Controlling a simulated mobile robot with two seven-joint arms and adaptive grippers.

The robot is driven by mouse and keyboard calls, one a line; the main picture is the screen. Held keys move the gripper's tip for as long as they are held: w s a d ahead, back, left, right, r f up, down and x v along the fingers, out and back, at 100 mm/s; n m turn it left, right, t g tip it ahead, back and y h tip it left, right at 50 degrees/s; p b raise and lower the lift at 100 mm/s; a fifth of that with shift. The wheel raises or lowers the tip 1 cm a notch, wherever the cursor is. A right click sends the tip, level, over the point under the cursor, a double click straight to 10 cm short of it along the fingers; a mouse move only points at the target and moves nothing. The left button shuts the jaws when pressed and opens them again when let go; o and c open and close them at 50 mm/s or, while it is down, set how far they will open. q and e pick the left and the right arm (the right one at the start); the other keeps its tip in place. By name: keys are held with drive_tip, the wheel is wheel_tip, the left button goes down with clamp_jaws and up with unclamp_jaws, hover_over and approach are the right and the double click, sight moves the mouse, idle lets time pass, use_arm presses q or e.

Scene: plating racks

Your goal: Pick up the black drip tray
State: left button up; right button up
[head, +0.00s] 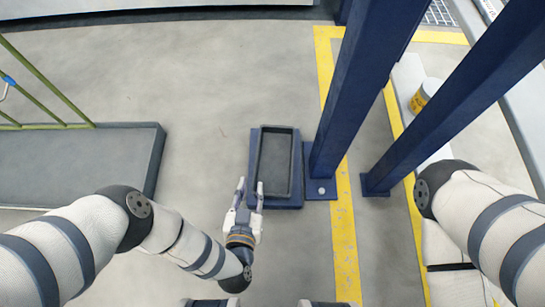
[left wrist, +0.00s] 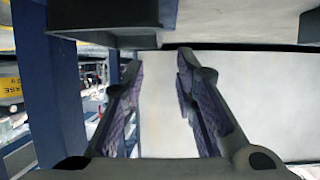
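The black drip tray (head: 274,165) is a shallow, empty rectangular tray. It rests on a dark blue base beside a blue post, at the centre of the head view. My left gripper (head: 250,188) is open at the tray's near left corner, its two fingers pointing toward the tray. In the left wrist view the open fingers (left wrist: 161,62) have nothing between them. A dark edge (left wrist: 112,18) crosses the top of that view just beyond the fingertips, probably the tray or its base. I cannot tell whether the fingers touch it. My right gripper is out of view.
Tall blue posts (head: 365,85) stand right of the tray. A grey platform cart (head: 75,160) with green rails stands at left. A yellow container (head: 424,92) sits on a pale surface at right. Yellow lines (head: 345,240) mark the floor. The floor left of the tray is clear.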

sight(274, 161)
use_arm(q)
drive_tip(key=b+x, duration=0.1)
drive_tip(key=x, duration=0.2)
drive_tip(key=b+x, duration=0.2)
drive_tip(key=x, duration=0.1)
drive_tip(key=f+b+x, duration=0.1)
drive_tip(key=b+x, duration=0.1)
drive_tip(key=x, duration=0.1)
drive_tip(key=shift+s, duration=0.1)
drive_tip(key=shift+w+b, duration=0.35)
drive_tip(key=shift+d, duration=0.1)
clamp_jaws()
